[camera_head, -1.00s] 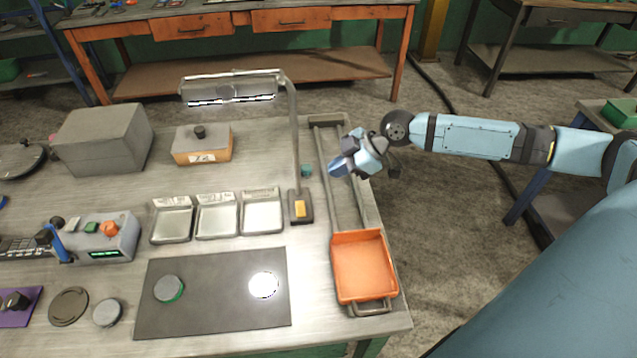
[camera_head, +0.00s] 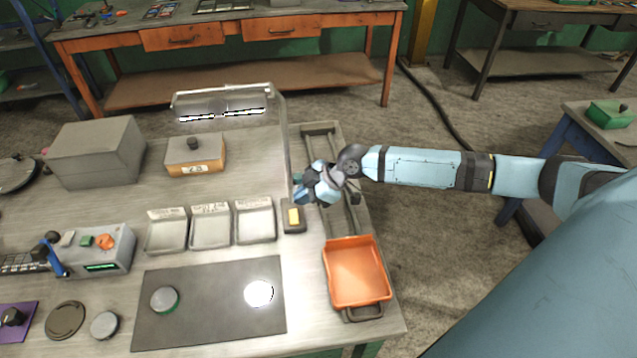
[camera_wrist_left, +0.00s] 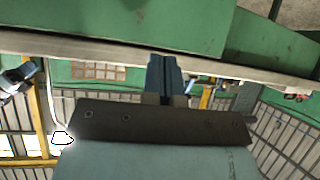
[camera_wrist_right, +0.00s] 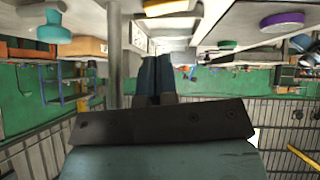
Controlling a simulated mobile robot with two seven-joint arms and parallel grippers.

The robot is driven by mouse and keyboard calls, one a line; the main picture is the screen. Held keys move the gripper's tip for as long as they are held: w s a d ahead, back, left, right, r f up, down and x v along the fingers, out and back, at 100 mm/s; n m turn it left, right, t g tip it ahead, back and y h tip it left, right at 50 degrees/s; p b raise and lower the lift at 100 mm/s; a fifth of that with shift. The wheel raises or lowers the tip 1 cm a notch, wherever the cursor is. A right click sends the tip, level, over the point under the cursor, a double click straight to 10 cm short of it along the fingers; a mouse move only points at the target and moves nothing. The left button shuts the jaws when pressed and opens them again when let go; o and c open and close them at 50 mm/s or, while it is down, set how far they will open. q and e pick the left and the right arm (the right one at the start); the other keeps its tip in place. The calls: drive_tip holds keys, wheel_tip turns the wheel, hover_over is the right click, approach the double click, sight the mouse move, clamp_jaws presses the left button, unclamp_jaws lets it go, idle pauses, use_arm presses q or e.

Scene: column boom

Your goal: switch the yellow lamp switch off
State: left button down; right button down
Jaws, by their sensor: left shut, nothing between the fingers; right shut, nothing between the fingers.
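The lamp (camera_head: 220,103) stands at the back of the workbench, with a bright white strip under its head. Its yellow switch (camera_head: 294,217) sits on the dark base at the foot of the post. A yellow patch, apparently this switch (camera_wrist_right: 170,8), is at the top edge of the right wrist view. My right gripper (camera_head: 301,194) is shut and empty, just behind and above the switch, close to the post (camera_wrist_right: 115,60); I see no contact. My left gripper (camera_wrist_left: 165,75) is shut and empty in the left wrist view, below a green bench edge; the head view does not show it.
Three metal trays (camera_head: 211,227) lie left of the switch. An orange bin (camera_head: 357,273) is at the front right, on a rail frame. A dark mat (camera_head: 205,310) with two discs lies in front. A control box (camera_head: 104,248) is at the left.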

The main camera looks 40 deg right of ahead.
sight(292, 213)
drive_tip(key=f, duration=0.4)
drive_tip(key=shift+w+a+f, duration=0.1)
drive_tip(key=shift+w+f, duration=0.15)
drive_tip(key=shift+w, duration=0.15)
